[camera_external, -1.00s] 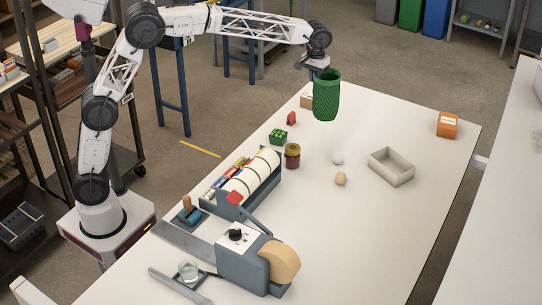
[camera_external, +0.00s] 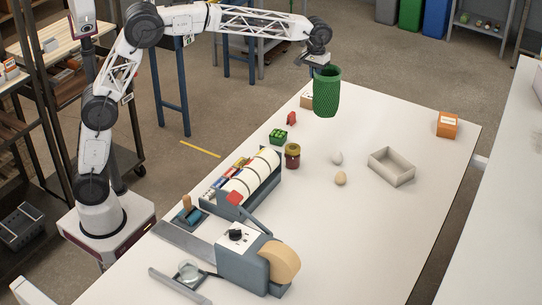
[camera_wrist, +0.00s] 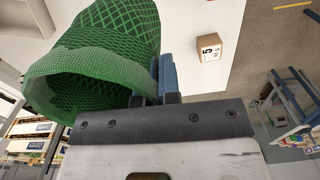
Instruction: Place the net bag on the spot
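The green net bag (camera_external: 327,92) hangs upright in the air above the far end of the white table. My gripper (camera_external: 322,66) is at its rim, and the bag hangs clear of the tabletop. In the wrist view the net bag (camera_wrist: 110,50) fills the upper left, with its open mouth toward the camera. My gripper's fingers (camera_wrist: 163,80) are closed at the bag's edge. No marked spot can be made out on the table in these views.
A tape dispenser (camera_external: 253,258) and roll rack (camera_external: 248,184) fill the near left.

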